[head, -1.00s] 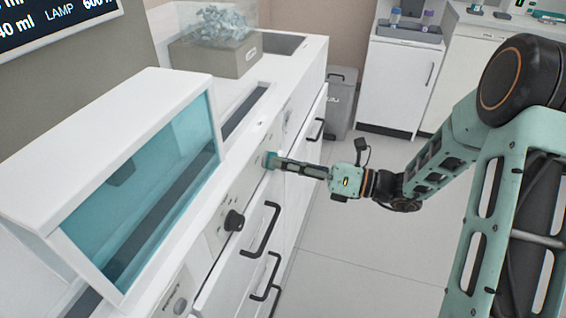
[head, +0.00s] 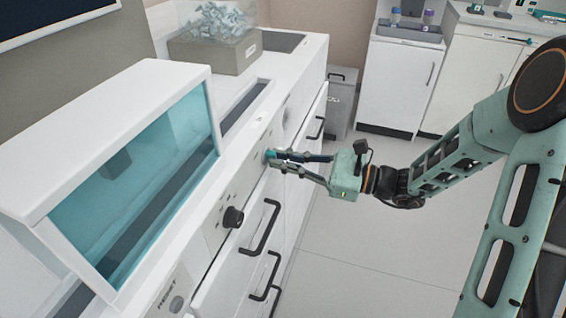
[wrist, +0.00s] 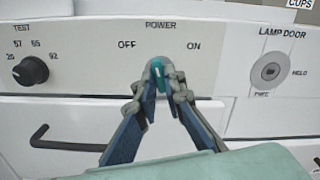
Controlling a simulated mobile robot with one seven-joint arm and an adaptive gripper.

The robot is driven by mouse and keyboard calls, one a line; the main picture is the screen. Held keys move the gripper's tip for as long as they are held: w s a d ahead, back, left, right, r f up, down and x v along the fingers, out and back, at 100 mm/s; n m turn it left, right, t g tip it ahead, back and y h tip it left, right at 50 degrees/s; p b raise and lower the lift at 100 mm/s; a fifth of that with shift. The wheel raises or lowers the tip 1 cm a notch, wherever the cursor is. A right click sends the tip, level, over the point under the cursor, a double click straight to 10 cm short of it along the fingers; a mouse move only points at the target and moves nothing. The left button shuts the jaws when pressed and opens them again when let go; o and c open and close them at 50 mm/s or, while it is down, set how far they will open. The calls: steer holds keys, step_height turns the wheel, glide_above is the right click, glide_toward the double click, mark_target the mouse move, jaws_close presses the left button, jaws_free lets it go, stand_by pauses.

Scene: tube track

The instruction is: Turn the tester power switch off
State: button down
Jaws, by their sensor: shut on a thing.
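The tester power switch is a teal knob (wrist: 157,74) under the word POWER on the white front panel (wrist: 100,62). OFF is printed to its left and ON to its right. My gripper (wrist: 158,84) is shut on the knob, with a fingertip on each side. The fingertips hide much of the knob, and the visible teal part stands roughly upright between the two labels. In the head view my gripper (head: 278,157) reaches the panel from the right. The screen (head: 50,18) at the top left is dark, with no text showing.
A black TEST dial (wrist: 31,71) is left of the switch, and a LAMP DOOR keyed knob (wrist: 270,71) is right of it. Drawers with black handles (head: 262,228) lie below. A teal-windowed cabinet (head: 130,185) stands on the counter. The floor at right is clear.

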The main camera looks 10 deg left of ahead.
steer(key=n+b, duration=0.2)
steer(key=n, duration=0.3)
steer(key=shift+f+n+b, duration=0.1)
steer(key=shift+n+b, duration=0.2)
steer(key=shift+b, duration=0.05)
stand_by(0.4)
steer(key=c, duration=2)
jaws_free()
steer(key=d, duration=0.8)
steer(key=s+d, duration=0.1)
steer(key=d, duration=0.3)
